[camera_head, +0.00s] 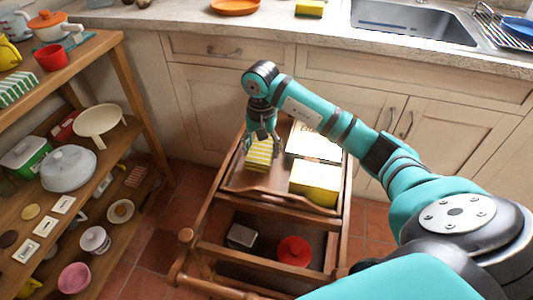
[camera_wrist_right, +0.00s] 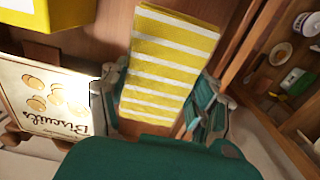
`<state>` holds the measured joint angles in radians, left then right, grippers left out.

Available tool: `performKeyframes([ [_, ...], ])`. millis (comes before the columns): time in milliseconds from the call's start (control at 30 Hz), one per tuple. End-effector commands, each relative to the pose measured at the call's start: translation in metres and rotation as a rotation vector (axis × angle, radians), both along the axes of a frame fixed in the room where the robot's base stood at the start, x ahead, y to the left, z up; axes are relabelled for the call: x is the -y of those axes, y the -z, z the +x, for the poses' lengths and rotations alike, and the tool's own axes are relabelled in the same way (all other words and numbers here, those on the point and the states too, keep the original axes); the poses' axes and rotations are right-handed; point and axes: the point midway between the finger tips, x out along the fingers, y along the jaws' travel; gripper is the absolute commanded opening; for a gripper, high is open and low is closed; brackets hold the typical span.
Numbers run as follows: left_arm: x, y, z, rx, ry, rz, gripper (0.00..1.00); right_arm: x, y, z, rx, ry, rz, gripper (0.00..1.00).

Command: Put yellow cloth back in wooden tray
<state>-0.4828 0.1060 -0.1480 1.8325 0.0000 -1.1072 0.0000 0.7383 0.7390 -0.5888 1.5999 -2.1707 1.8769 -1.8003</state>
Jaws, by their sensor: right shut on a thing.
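A yellow cloth (camera_head: 259,154) with white stripes is in the wooden tray (camera_head: 240,184) on top of a wooden cart. My right gripper (camera_head: 262,141) reaches down over the tray and is shut on the cloth. In the right wrist view the folded cloth (camera_wrist_right: 170,65) lies between the two fingers (camera_wrist_right: 162,100). Whether the cloth touches the tray floor is hard to tell. My left gripper is not in view.
A biscuits box (camera_head: 314,142) and a yellow box (camera_head: 315,182) stand in the tray to the cloth's right. A red pot (camera_head: 294,251) and a grey box (camera_head: 241,237) sit on the cart's lower shelf. A loaded shelf (camera_head: 125,62) stands at left, a counter (camera_head: 180,20) behind.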

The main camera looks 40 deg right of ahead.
Motion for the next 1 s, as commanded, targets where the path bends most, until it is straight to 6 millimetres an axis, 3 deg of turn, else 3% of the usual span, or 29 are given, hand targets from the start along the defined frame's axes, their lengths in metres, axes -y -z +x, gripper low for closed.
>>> performKeyframes([
  [367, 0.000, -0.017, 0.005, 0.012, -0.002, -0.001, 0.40, -0.001, 0.042, -0.001, -0.001, 0.000, 0.002, 0.32],
  [800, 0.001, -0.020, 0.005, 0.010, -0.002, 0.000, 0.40, 0.000, 0.045, 0.000, 0.002, -0.001, -0.001, 0.32],
  [833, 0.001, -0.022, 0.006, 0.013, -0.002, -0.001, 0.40, 0.000, 0.045, 0.000, 0.001, -0.001, 0.000, 0.63],
  [1000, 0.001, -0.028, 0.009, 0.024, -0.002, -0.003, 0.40, 0.000, 0.045, 0.000, 0.001, -0.001, 0.000, 0.85],
])
